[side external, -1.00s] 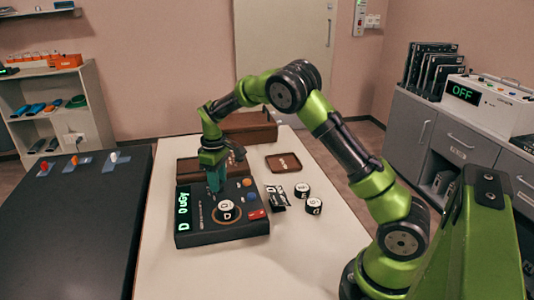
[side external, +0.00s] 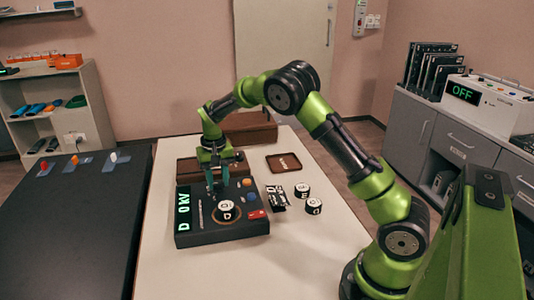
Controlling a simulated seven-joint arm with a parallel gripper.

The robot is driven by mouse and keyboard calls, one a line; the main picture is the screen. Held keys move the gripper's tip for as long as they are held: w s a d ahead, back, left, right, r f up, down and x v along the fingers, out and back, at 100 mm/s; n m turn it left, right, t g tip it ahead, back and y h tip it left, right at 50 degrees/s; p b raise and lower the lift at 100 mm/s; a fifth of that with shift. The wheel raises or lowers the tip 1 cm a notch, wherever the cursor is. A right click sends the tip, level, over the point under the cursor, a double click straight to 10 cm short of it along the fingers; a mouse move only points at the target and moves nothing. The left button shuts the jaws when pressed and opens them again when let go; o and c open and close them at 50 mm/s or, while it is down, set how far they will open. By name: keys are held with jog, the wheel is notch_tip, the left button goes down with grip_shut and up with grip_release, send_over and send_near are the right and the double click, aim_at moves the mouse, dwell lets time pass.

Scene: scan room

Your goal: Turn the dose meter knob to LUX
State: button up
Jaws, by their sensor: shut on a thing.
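The dose meter (side external: 205,232) is a dark box on the white table, with a green display (side external: 183,212) along its left side that seems to read "D 0kV". My gripper (side external: 214,192) points down at the upper part of its top panel and is shut on the knob. The knob itself is hidden by the fingers, so I cannot see where its pointer stands. A round detector with a white marked top (side external: 227,207) sits on the panel, right of and nearer than my gripper. Small blue and orange buttons (side external: 248,190) and a red label (side external: 256,214) are at the panel's right.
Two black-and-white cylinders (side external: 313,206) and a patterned black piece (side external: 276,197) stand right of the meter. A brown tray (side external: 284,162) and a brown case (side external: 250,134) lie behind. A black table (side external: 70,220) is at the left. The table front is clear.

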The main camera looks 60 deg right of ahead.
aim_at(218, 183)
jog(key=m, duration=0.5)
jog(key=shift+m, duration=0.3)
dwell(0.4)
jog(key=o, duration=1)
jog(key=shift+o, duration=0.2)
notch_tip(218, 183, up, 17)
